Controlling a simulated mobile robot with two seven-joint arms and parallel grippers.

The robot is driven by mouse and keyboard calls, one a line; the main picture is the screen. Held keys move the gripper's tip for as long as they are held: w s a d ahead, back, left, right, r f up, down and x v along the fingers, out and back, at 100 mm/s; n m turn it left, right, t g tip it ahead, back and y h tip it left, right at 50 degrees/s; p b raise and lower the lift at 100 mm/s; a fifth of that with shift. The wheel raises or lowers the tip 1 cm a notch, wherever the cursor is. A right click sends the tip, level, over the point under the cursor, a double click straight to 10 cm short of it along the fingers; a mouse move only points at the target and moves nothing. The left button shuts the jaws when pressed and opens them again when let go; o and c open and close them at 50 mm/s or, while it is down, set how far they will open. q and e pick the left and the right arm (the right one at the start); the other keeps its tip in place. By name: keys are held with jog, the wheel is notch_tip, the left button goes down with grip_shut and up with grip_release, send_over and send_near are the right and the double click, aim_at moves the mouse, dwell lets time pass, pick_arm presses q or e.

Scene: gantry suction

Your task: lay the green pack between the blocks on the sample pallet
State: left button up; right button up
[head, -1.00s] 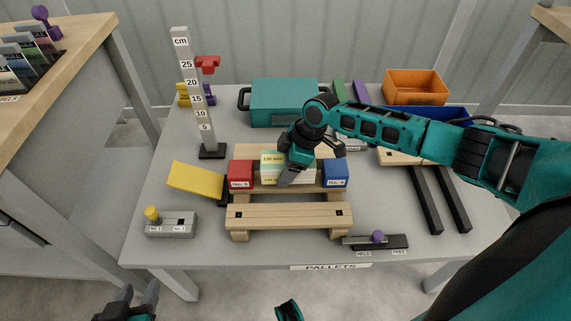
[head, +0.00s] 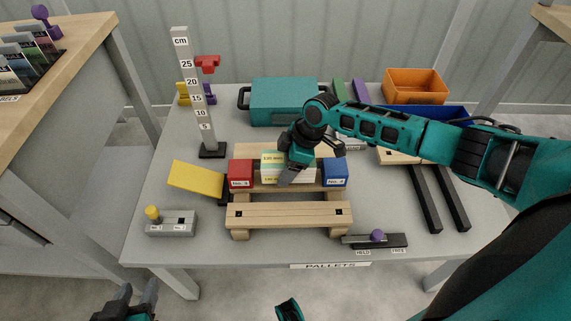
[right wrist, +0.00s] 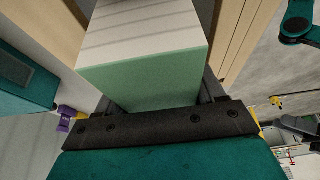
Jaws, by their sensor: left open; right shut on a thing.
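The wooden sample pallet (head: 290,216) stands mid-table. The red block (head: 241,173) and the blue block (head: 335,173) sit on it with a gap between them. My right gripper (head: 291,172) is over this gap, shut on the green pack (head: 269,168), which shows pale green and yellow with labels. The pack lies between the blocks in the head view; whether it rests on the pallet is hidden. In the right wrist view the pack (right wrist: 150,80) shows a pale top and a green side, in the jaws. My left gripper (head: 139,297) is open and empty, off the table's front.
A height post marked in cm (head: 189,100) and a tilted yellow plate (head: 196,178) stand left of the pallet. A teal case (head: 284,103) and an orange bin (head: 414,87) are behind. A grey two-hole block (head: 171,226) and a dark slider (head: 390,241) lie near the front edge.

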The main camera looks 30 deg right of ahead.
jog(key=shift+r, duration=0.1)
dwell(0.6)
jog(key=shift+f+b, duration=0.6)
jog(key=shift+f, duration=0.5)
jog(key=o, duration=1.4)
jog(key=shift+c, duration=0.2)
jog(key=p+v, duration=0.3)
jog(key=v, duration=0.8)
jog(key=shift+d+r+p, duration=0.1)
jog(key=shift+r+p, duration=0.2)
jog(key=shift+p, duration=0.1)
jog(key=shift+s+d+r, duration=0.15)
jog(key=shift+d+r, duration=0.05)
jog(key=shift+r, duration=0.4)
